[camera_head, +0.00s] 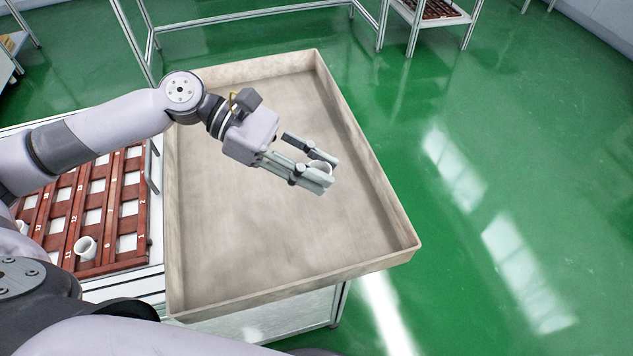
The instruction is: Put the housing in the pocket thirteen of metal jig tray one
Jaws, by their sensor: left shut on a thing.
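My left gripper (318,172) is shut on a small white round housing (321,165), held above the beige bin. The fingers hide part of the housing. The jig tray (71,236) is reddish brown with rows of pale pockets and small printed numbers, and lies at the left, partly hidden by my arm. Another white housing (86,248) sits tilted at a front pocket of this tray. I cannot read for certain which pocket is thirteen. My right gripper is not in view.
The large beige bin (385,205) has raised walls and looks empty. It stands right of the tray, with a metal handle (152,166) between them. A rack (437,12) with another brown tray stands at the back. The green floor at right is clear.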

